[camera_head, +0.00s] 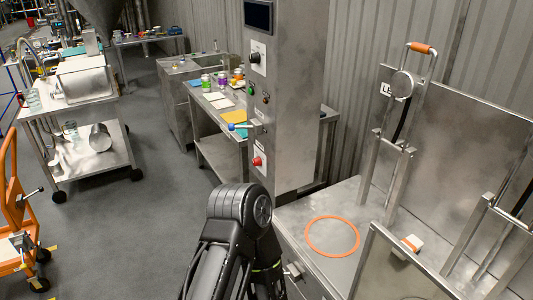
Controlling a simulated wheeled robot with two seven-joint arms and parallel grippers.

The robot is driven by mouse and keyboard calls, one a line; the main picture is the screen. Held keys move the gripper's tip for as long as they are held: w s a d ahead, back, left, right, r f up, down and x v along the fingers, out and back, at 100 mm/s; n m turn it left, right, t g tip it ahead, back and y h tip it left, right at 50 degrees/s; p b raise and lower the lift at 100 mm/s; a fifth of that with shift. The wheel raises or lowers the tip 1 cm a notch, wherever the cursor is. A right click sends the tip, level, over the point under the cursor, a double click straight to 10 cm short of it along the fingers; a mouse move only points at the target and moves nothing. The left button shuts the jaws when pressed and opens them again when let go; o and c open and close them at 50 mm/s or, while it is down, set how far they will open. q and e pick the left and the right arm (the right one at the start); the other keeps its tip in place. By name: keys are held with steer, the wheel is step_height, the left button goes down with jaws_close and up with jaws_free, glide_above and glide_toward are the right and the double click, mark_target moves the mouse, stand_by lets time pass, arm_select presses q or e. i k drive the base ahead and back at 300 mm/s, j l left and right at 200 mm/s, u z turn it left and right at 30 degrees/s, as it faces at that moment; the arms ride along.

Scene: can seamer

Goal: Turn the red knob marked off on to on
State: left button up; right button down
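A red knob (257,161) sits on a pale plate low on the side of the steel column (293,110). The plate's marking and the knob's setting are too small to read. One of my dark arms (240,205) rises from the bottom centre, bends below the knob and goes back down. It stands apart from the knob in the picture. Neither of my grippers shows in this view.
A steel bench with an orange ring (332,236) stands to the right. Open floor (130,225) lies left of my arm.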

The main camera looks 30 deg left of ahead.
mark_target(258, 161)
steer(key=j+z, duration=0.2)
steer(key=j, duration=2.4)
